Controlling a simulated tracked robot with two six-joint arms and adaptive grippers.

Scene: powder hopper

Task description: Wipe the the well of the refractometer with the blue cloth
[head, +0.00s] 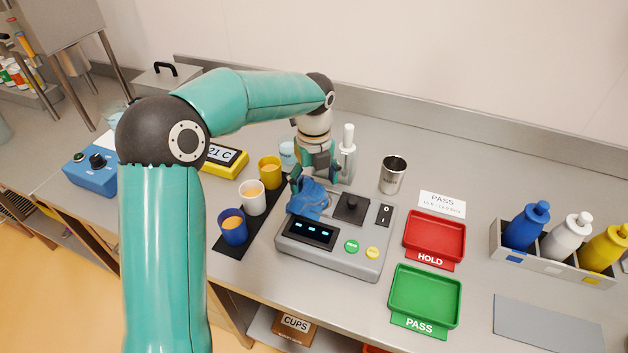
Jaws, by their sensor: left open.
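The grey refractometer (330,261) stands on the bench in the middle, with a dark display, a green and a yellow button and a black square part with a knob (351,208) on top. The crumpled blue cloth (309,200) lies at its back left corner, over part of its top. My left gripper (316,182) is open, right above and around the back of the cloth; whether the fingers touch it cannot be told. I cannot make out the well; the cloth or the black part may hide it. My right gripper is out of view.
Blue, white and yellow cups (252,198) stand on a black mat just left. A white-topped bottle (348,155) and a steel beaker (393,175) stand behind. Red (435,235) and green trays (425,295) lie right, then a bottle rack (552,262).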

